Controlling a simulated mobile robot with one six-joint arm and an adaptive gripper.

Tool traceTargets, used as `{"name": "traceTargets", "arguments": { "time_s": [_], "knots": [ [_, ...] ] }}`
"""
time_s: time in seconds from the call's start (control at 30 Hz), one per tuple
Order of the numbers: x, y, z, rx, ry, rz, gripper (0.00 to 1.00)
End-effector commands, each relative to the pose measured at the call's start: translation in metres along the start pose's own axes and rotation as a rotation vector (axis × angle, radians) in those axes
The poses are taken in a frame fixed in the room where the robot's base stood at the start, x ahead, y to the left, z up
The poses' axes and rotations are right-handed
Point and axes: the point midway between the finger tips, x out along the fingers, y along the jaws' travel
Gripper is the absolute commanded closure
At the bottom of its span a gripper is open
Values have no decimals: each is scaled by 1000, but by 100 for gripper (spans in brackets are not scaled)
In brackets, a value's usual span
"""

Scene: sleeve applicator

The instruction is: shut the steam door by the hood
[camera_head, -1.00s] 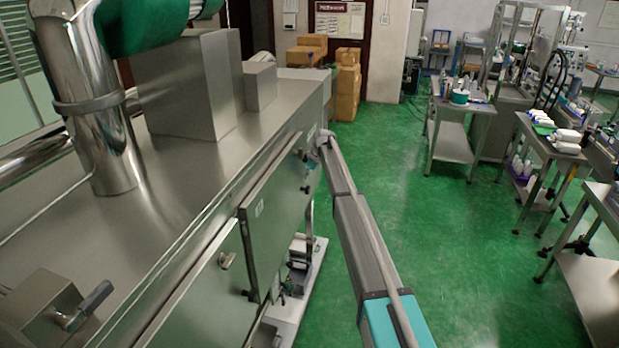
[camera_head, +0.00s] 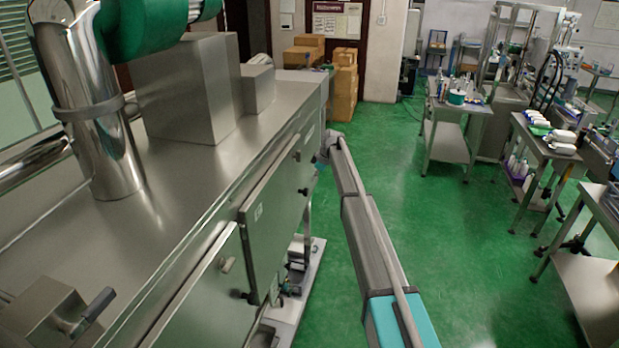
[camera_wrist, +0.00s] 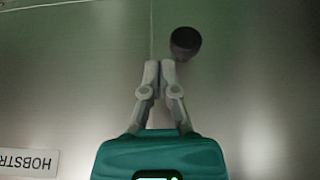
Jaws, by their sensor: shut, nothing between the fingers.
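The steam door is probably the far metal side panel (camera_head: 275,218) of the long machine, with a small label, a handle and a dark knob. It looks nearly flush with the side; I cannot tell if it is fully closed. In the wrist view, my gripper (camera_wrist: 160,66) is shut and empty, its fingertips close to a metal panel. A vertical seam runs just left of the tips, and a dark round knob (camera_wrist: 185,41) is just above right. Contact is unclear. In the head view, my arm reaches to the door's far end; the fingers are too small to make out.
A nearer side door (camera_head: 205,300) adjoins the panel. A box-shaped housing (camera_head: 188,90) and a chrome pipe (camera_head: 105,130) stand on the machine top. Cartons (camera_head: 343,90) are stacked beyond its far end. Steel tables (camera_head: 447,142) stand at the right, with clear green floor between.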

Motion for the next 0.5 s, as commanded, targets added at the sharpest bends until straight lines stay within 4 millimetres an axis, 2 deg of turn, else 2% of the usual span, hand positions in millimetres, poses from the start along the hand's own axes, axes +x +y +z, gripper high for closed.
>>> {"name": "traceTargets", "arguments": {
  "time_s": [0.03, 0.5],
  "knots": [
    [-10, 0, -1, 1, 0, 0, 100],
    [-52, 0, 0, 2, -1, 1, 100]
  ]
}}
